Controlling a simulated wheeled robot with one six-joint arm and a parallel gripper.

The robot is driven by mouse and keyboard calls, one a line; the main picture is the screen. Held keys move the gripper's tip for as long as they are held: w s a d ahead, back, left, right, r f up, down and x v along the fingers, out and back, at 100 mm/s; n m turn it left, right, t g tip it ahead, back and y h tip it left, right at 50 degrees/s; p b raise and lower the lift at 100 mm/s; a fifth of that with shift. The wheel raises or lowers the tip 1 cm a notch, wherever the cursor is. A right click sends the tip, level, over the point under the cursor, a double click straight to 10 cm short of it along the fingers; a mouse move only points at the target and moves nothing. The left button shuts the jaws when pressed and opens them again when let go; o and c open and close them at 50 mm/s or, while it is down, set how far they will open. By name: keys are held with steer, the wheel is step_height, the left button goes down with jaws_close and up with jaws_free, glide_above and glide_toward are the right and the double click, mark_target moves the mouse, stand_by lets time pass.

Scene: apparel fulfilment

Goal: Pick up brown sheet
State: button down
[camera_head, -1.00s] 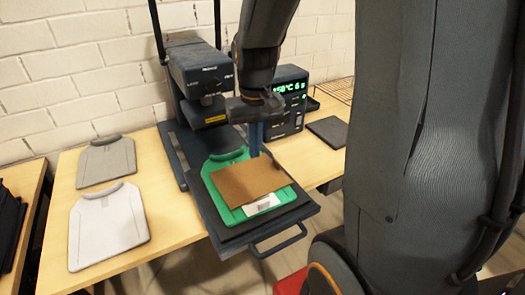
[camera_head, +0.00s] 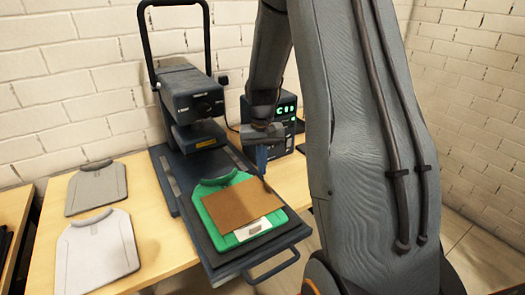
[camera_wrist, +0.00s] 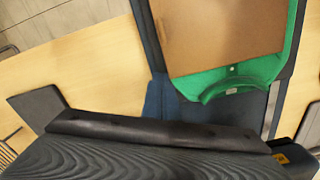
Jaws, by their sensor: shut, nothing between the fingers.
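The brown sheet (camera_head: 232,203) lies flat on a green shirt (camera_head: 213,183), which rests on the dark lower plate of a heat press. The sheet covers the shirt's middle and leaves the collar, the edges and a white label (camera_head: 256,228) showing. My gripper (camera_head: 264,168) points down beside the sheet's back right corner, shut and empty. I cannot tell whether it touches the sheet. In the wrist view the sheet (camera_wrist: 215,30) fills the top right, with the green collar (camera_wrist: 228,84) below it.
The heat press head (camera_head: 190,98) stands behind the plate, swung clear of the shirt. A control box (camera_head: 283,128) is behind my gripper. A grey shirt (camera_head: 96,187) and a white shirt (camera_head: 97,250) lie on the wooden table (camera_head: 155,232) at left. The plate's front handle (camera_head: 272,268) sticks out.

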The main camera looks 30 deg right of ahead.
mark_target(266, 195)
steer(key=s, duration=0.1)
steer(key=s+a+p, duration=0.1)
steer(key=s, duration=0.1)
steer(key=shift+s+a+p, duration=0.1)
steer(key=shift+a+p, duration=0.05)
steer(key=shift+p, duration=0.15)
steer(key=shift+s+a+f, duration=0.1)
steer(key=shift+s+f, duration=0.05)
steer(key=shift+s, duration=0.1)
steer(key=s+p, duration=0.1)
steer(key=s, duration=0.1)
steer(key=s+a, duration=0.1)
steer(key=s, duration=0.1)
steer(key=shift+s+a+p, duration=0.2)
steer(key=shift+s+p, duration=0.2)
steer(key=shift+s+a, duration=0.2)
steer(key=shift+a, duration=0.15)
steer(key=shift+w+a, duration=0.1)
steer(key=shift+a, duration=0.05)
steer(key=shift+d, duration=0.2)
